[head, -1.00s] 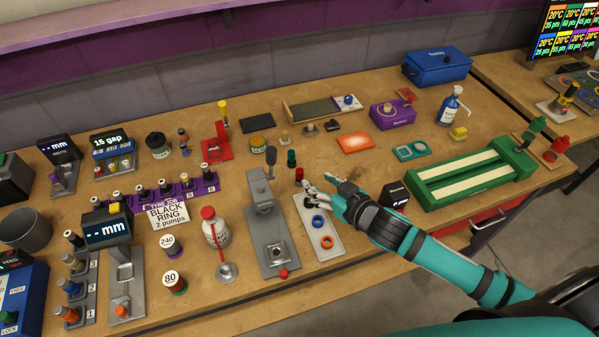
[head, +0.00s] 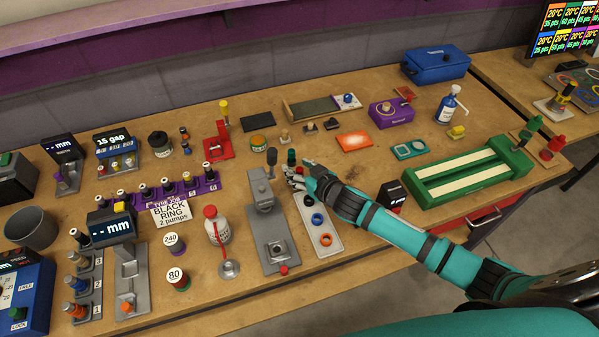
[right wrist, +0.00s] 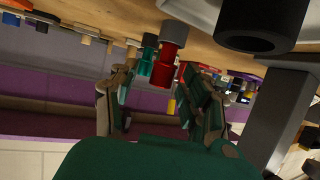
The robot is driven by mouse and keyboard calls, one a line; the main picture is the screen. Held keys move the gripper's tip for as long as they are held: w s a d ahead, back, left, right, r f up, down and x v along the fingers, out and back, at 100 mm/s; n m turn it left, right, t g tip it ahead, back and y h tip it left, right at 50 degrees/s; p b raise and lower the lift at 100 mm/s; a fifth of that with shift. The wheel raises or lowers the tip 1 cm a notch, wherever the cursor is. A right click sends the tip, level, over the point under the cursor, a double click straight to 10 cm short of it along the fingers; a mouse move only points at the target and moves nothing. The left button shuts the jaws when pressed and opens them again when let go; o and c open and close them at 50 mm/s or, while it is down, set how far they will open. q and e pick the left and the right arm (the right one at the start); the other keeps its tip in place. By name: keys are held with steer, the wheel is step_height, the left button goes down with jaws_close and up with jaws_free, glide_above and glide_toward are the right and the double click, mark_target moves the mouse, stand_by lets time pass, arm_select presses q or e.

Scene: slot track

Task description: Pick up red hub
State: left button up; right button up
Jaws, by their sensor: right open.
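The red hub (right wrist: 168,52) shows in the right wrist view, between and just beyond the fingertips of my right gripper (right wrist: 153,84). That gripper is open, with a finger on each side and a gap around the hub. In the head view my right gripper (head: 296,172) covers most or all of the hub. A green hub (head: 291,157) stands just behind the gripper and also shows left of the red hub in the right wrist view (right wrist: 147,58). My left gripper is not in view.
A grey press (head: 268,222) stands left of the gripper. A pale tray (head: 327,247) with blue and orange rings lies in front. A green slot track (head: 470,178) is at the right. An orange pad (head: 353,140) and small blocks lie behind.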

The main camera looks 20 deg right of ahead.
steer(key=shift+c, duration=0.4)
jaws_close()
steer(key=shift+r, duration=0.1)
